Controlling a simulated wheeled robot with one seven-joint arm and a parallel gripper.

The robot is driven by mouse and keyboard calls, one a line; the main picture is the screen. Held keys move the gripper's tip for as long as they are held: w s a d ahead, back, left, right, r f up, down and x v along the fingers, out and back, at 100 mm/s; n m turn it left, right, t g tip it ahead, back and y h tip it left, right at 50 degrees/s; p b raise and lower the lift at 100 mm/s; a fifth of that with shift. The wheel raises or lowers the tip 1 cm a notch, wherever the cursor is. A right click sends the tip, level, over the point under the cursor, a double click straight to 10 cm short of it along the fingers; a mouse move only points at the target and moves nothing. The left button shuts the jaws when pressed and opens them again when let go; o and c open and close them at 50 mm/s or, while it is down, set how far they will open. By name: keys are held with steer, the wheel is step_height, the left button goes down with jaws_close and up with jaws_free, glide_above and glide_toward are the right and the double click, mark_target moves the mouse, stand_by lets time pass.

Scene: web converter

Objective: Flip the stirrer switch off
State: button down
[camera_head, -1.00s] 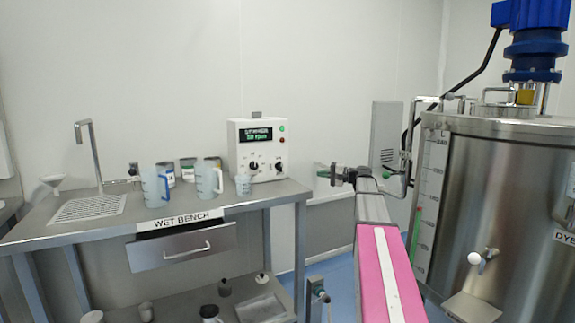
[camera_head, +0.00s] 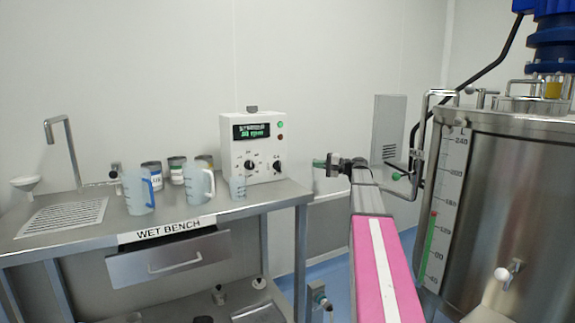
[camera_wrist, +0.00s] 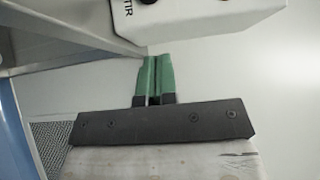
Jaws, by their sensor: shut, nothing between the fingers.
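The stirrer control box (camera_head: 252,148) is white, with a green-lit display (camera_head: 251,131), two black knobs or switches on its front, and a green and a red light at its right. It stands at the back right of the wet bench. Which control is the stirrer switch is too small to tell. My gripper (camera_head: 320,163) is to the right of the box, beyond the bench's right end, apart from it. In the wrist view its green fingertips (camera_wrist: 153,75) are together and empty, and a lower part of the box (camera_wrist: 200,15) shows above them.
The wet bench (camera_head: 70,235) carries clear jugs (camera_head: 200,187), several cans, a small beaker (camera_head: 237,187) and a sink drainer. A steel tank (camera_head: 500,200) with a level scale stands on the right. A grey wall panel (camera_head: 388,130) is behind my arm.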

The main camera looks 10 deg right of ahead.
steer(key=shift+a, duration=0.1)
glide_toward(280, 163)
steer(key=w+a, duration=0.4)
steer(key=shift+w+a+f, duration=0.2)
steer(key=shift+w+a, duration=0.05)
steer(key=shift+w, duration=0.05)
steer(key=shift+s+a, duration=0.1)
steer(key=shift+a, duration=0.5)
